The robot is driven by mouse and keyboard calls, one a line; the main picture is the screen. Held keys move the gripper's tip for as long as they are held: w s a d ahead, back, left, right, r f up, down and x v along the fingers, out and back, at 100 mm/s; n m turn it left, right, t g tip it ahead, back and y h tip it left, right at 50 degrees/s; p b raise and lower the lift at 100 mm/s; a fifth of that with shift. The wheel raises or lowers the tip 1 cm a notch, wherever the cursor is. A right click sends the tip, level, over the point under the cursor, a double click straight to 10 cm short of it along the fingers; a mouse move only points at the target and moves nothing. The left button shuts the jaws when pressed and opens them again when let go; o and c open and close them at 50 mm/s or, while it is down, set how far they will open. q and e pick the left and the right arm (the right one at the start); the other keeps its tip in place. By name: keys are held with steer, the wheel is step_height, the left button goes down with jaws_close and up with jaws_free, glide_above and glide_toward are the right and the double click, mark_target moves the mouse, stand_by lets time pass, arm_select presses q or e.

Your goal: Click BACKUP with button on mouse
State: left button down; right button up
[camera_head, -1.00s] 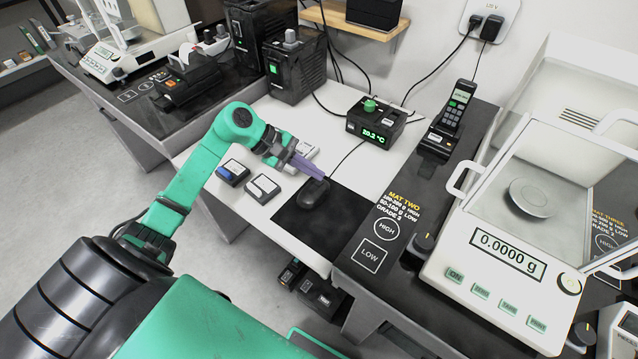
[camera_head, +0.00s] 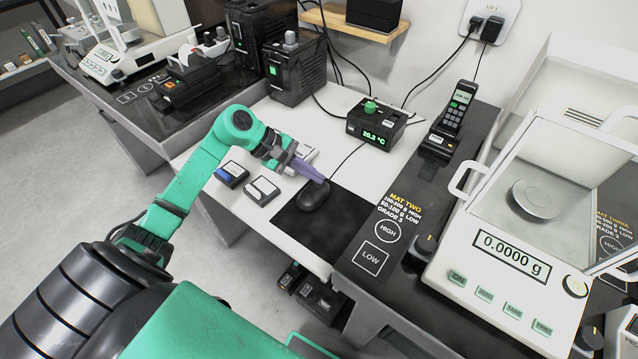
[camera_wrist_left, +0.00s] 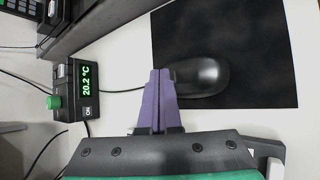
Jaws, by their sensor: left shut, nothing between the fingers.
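A black computer mouse (camera_head: 313,196) lies on a black mouse pad (camera_head: 345,225) on the white table. It also shows in the left wrist view (camera_wrist_left: 203,76), on the pad (camera_wrist_left: 265,60). My left gripper (camera_head: 323,180) is shut and empty, its purple fingertips at the cable end of the mouse. In the left wrist view the fingertips (camera_wrist_left: 159,74) are beside the mouse's front end and overlap it slightly; I cannot tell if they touch it. No screen or BACKUP label shows. My right gripper is out of view.
A thermometer box (camera_head: 376,124) with a green knob reads 20.2 °C behind the mouse. Two small boxes (camera_head: 262,190) lie left of it. A phone (camera_head: 450,120) and a balance (camera_head: 505,250) reading 0.0000 g stand to the right. The pad's front part is clear.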

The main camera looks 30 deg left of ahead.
arm_select(q)
steer(key=shift+f+b, duration=0.2)
steer(key=shift+b, duration=0.15)
steer(key=shift+r, duration=0.1)
stand_by(0.5)
steer(key=shift+r, duration=0.7)
steer(key=shift+r, duration=0.1)
steer(key=shift+r+p, duration=0.9)
steer(key=shift+r, duration=1.55)
